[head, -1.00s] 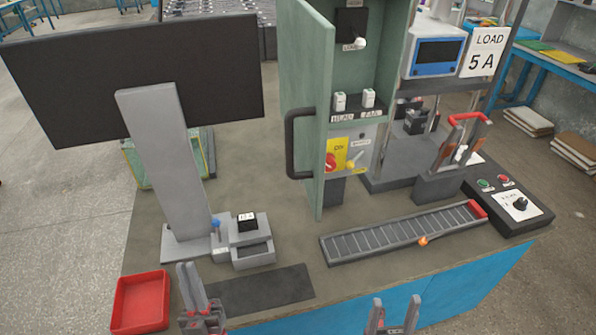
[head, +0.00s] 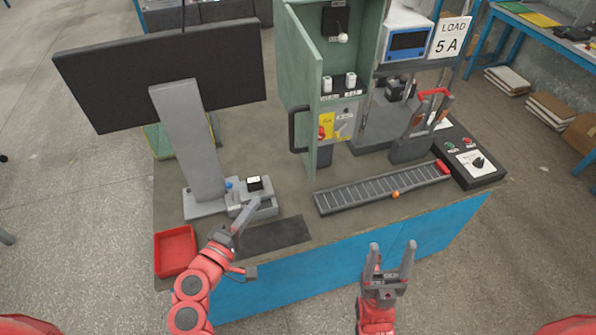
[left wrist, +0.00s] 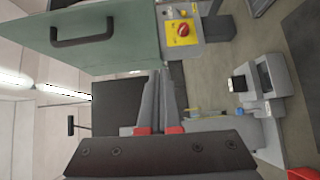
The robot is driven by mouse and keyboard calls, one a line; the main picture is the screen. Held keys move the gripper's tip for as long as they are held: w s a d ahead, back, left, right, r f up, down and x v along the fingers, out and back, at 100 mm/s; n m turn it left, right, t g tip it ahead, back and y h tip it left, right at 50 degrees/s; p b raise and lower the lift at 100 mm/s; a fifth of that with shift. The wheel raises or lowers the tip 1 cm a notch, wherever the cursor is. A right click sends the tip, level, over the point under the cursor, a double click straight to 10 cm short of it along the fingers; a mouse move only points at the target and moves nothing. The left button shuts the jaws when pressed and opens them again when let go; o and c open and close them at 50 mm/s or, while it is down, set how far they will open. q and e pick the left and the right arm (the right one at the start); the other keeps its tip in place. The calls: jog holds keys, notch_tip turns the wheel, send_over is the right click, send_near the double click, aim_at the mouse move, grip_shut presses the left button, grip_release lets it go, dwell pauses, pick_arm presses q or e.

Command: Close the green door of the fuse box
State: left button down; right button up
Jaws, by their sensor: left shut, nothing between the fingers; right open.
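The fuse box (head: 369,50) stands at the back middle of the bench in the head view. Its green door (head: 305,70) is swung open on the left side, with a dark handle (head: 297,130) on its outer face. The door and handle also show in the left wrist view (left wrist: 120,42), at the top left. My left gripper (head: 250,210) is shut and empty above the bench's front left, well short of the door. Its fingers also show in the left wrist view (left wrist: 163,100). My right gripper (head: 391,255) is open and empty in front of the bench's front edge.
A large monitor on a grey stand (head: 190,140) is left of the door. A red tray (head: 175,252), a dark mat (head: 272,237) and a slotted strip (head: 380,188) lie near the front. A control box (head: 470,160) is at the right. Bare bench lies before the door.

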pick_arm(q)
notch_tip(320, 180, up, 3)
jog(key=s+d+h, duration=0.1)
jog(key=s+d, duration=0.1)
jog(key=p, duration=0.2)
send_near(307, 166)
jog(key=w+a, duration=0.1)
jog(key=w, duration=0.3)
jog(key=d, duration=0.1)
jog(key=d+p, duration=0.1)
jog(key=w+d+m+p, duration=0.1)
jog(key=shift+d+r+g+h, duration=0.1)
jog(key=shift+r+g+h, duration=0.2)
jog(key=shift+h, duration=0.1)
jog(key=shift+d, duration=0.25)
jog(key=shift+w+f, duration=0.1)
jog(key=shift+d, duration=0.1)
